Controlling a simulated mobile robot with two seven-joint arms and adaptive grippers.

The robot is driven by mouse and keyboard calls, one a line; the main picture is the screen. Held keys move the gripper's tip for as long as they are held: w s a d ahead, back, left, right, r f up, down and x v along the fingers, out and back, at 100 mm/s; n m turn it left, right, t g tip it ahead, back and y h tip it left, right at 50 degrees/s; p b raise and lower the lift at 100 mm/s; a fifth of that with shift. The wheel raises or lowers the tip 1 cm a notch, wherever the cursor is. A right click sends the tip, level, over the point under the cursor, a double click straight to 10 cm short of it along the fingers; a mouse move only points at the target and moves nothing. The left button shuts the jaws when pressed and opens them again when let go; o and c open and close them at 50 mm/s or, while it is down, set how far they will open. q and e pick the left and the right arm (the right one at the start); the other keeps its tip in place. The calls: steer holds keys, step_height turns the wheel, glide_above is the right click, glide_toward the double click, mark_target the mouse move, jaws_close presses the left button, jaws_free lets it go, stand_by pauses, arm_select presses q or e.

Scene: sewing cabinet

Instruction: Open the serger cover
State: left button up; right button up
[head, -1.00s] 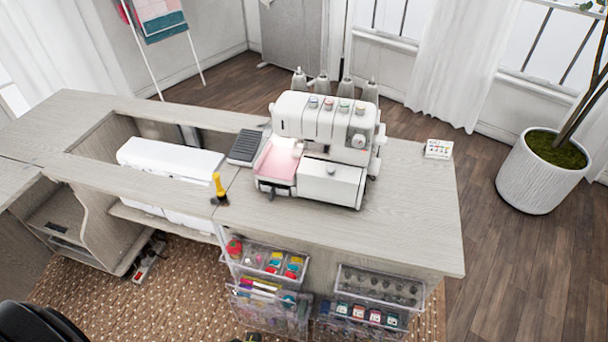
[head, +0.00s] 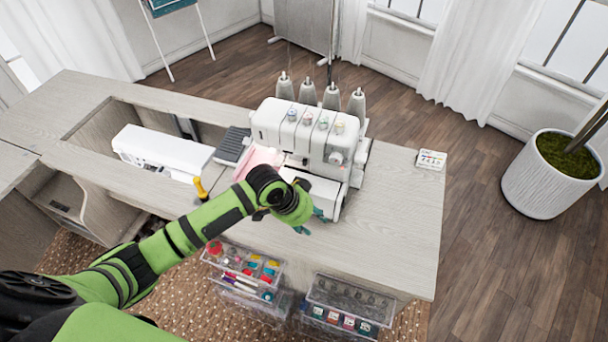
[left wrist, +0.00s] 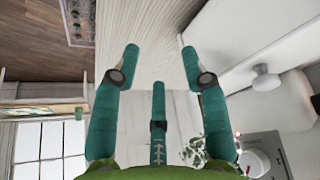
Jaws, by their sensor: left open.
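The white serger (head: 300,130) stands on the cabinet top with its dials and thread cones. Its white front cover (head: 330,198) looks closed and is partly hidden behind my left arm. In the left wrist view, smooth white machine panels and a small round knob (left wrist: 265,80) lie right of the fingers. My left gripper (head: 312,222) is at the front of the serger, by the cover's lower edge. In the wrist view its teal fingers (left wrist: 160,55) are spread and empty. I cannot tell whether a finger touches the cover. My right gripper is not in view.
The cabinet top (head: 395,225) is clear right of the serger, except a small white box (head: 431,159). A white sewing machine (head: 160,150) sits in the cabinet well. Clear drawers (head: 345,300) hang below the front edge.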

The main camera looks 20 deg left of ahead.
arm_select(q)
steer(key=w+a+r+m+p, duration=0.1)
steer(key=w+a+r, duration=0.55)
steer(key=r, duration=0.35)
steer(key=shift+y, duration=0.3)
steer(key=shift+d+p+x, duration=0.2)
steer(key=shift+p+x, duration=0.75)
steer(key=shift+x, duration=2.5)
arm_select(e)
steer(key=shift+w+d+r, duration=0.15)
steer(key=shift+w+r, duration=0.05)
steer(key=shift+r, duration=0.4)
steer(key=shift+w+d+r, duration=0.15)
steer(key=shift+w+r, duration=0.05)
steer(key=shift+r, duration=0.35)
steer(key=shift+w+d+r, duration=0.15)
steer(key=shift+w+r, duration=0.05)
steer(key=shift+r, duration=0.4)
arm_select(q)
jaws_close()
